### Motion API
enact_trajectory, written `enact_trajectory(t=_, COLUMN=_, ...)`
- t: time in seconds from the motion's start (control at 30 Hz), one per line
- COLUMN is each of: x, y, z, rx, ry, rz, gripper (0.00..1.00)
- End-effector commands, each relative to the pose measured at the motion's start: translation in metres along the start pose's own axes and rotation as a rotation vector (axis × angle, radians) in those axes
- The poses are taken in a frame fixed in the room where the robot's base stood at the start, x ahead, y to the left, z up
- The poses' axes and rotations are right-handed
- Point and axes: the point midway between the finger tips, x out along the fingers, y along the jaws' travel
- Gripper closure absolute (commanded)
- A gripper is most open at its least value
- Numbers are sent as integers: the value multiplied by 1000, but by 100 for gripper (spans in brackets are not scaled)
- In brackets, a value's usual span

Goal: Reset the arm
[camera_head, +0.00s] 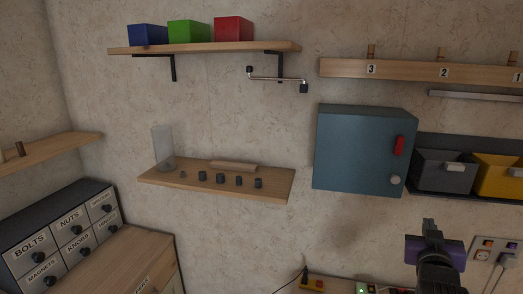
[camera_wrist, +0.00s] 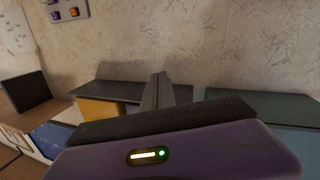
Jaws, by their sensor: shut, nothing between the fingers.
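My gripper (camera_head: 430,226) is at the lower right of the head view, below the blue-grey cabinet and in front of the wall. Its dark fingers point up, above a purple wrist part. In the wrist view the fingers (camera_wrist: 158,90) are together in the middle, with nothing between them.
The blue-grey cabinet (camera_head: 357,150) with a red handle hangs above my gripper. Grey (camera_head: 443,176) and yellow (camera_head: 500,182) bins are to its right. A shelf (camera_head: 215,188) with small dark pieces is left. Sockets (camera_head: 483,254) with a plug are lower right. Bare wall lies between.

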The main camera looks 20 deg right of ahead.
Motion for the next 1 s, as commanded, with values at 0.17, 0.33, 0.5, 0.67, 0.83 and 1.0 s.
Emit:
enact_trajectory(t=0.17, x=-44, y=-28, z=-20, rx=-111, ry=215, rz=-144, gripper=100)
enact_trajectory(t=0.33, x=-101, y=-60, z=-15, rx=-166, ry=349, rz=-310, gripper=100)
enact_trajectory(t=0.5, x=-168, y=-83, z=8, rx=-177, ry=419, rz=-482, gripper=100)
enact_trajectory(t=0.67, x=-236, y=-92, z=38, rx=-152, ry=425, rz=-632, gripper=100)
enact_trajectory(t=0.83, x=-306, y=-89, z=70, rx=-94, ry=376, rz=-760, gripper=100)
enact_trajectory(t=1.0, x=-371, y=-76, z=98, rx=-19, ry=273, rz=-847, gripper=100)
